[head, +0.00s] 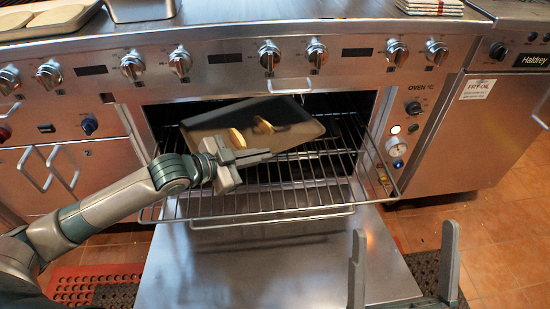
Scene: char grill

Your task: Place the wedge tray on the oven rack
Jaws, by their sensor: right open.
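The wedge tray (290,133) is a dark, flat tray tilted over the pulled-out oven rack (315,180), at the oven's mouth. The fingers hide part of that edge. Whether the tray's low side touches the rack is hard to tell. My right gripper (404,230) is open and empty at the lower right, in front of the rack, with its fingers pointing up.
The oven door (290,265) is folded down below the rack. Control knobs (269,55) and a small handle (289,86) sit above the opening. The right part of the rack is bare. A fryer cabinet (480,130) stands at the right.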

